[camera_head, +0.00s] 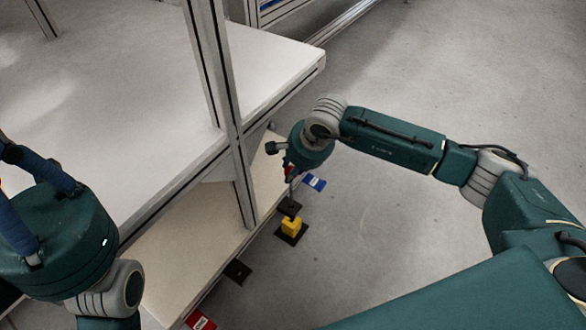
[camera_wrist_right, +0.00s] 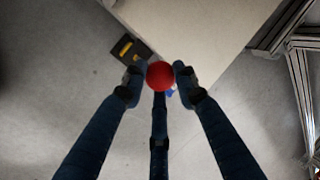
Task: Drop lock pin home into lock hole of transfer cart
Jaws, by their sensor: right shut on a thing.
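My right gripper (camera_wrist_right: 158,82) is shut on the red ball knob of the lock pin (camera_wrist_right: 160,76), with fingers on both sides of it. In the head view the pin (camera_head: 290,173) shows as a bit of red under the wrist, with a thin dark shaft seeming to point down. Below it in the picture is a black plate (camera_head: 289,207) at the edge of the transfer cart (camera_head: 165,245). The lock hole cannot be made out, nor whether the pin tip touches the plate. My left gripper (camera_head: 35,215) is at the left edge, its fingertips cut off.
A yellow block (camera_head: 291,225) on a black base stands on the floor below the plate; it also shows in the wrist view (camera_wrist_right: 128,48). Another black plate (camera_head: 237,270), a blue label (camera_head: 314,182) and a red label (camera_head: 200,319) lie along the cart edge. A metal post (camera_head: 225,110) stands close left.

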